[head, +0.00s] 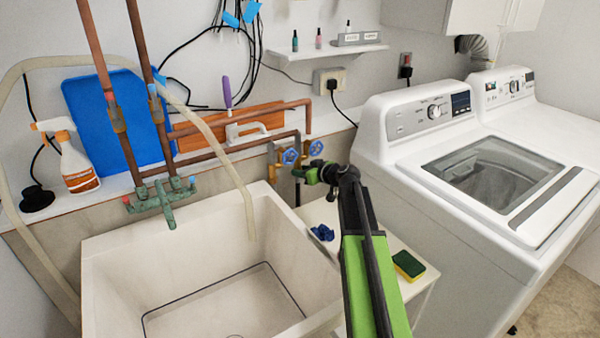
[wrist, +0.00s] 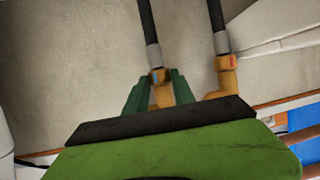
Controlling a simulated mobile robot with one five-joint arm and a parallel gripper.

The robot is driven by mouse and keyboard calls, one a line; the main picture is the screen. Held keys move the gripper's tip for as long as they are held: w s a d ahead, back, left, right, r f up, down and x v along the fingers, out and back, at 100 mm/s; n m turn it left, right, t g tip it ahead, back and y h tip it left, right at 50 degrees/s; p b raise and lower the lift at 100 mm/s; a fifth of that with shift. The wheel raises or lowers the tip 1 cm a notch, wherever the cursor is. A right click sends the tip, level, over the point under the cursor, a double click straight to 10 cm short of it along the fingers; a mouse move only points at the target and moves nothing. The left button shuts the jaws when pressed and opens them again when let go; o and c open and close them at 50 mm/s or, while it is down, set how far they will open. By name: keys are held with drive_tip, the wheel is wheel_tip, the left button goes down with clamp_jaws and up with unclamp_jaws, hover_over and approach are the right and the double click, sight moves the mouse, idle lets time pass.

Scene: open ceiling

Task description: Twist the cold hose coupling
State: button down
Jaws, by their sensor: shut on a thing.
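The cold hose coupling (wrist: 157,78) is brass with a small blue mark, and shows in the wrist view with a grey ferrule and black hose running up from it. My gripper (wrist: 158,92) has its green fingers on both sides of this coupling and is shut on it. A second brass coupling (wrist: 227,65) with a red mark stands apart to the right. In the head view my gripper (head: 322,174) is at the wall valves, below the blue valve handles (head: 316,147) (head: 290,157). My arm hides part of the couplings there.
The white washing machine (head: 400,170) stands close to the right of my arm. The utility sink (head: 120,270) is at the left. A small white table (head: 405,290) under my arm holds a sponge (head: 408,265) and a blue item (head: 322,232).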

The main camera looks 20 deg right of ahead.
drive_tip(key=shift+s+a+m+h, duration=0.1)
drive_tip(key=shift+a+m+h, duration=0.15)
drive_tip(key=shift+m+h, duration=0.95)
drive_tip(key=shift+a+m+h, duration=0.25)
drive_tip(key=shift+m+h, duration=0.75)
drive_tip(key=shift+h, duration=0.4)
drive_tip(key=c, duration=1)
unclamp_jaws()
drive_tip(key=shift+c, duration=0.2)
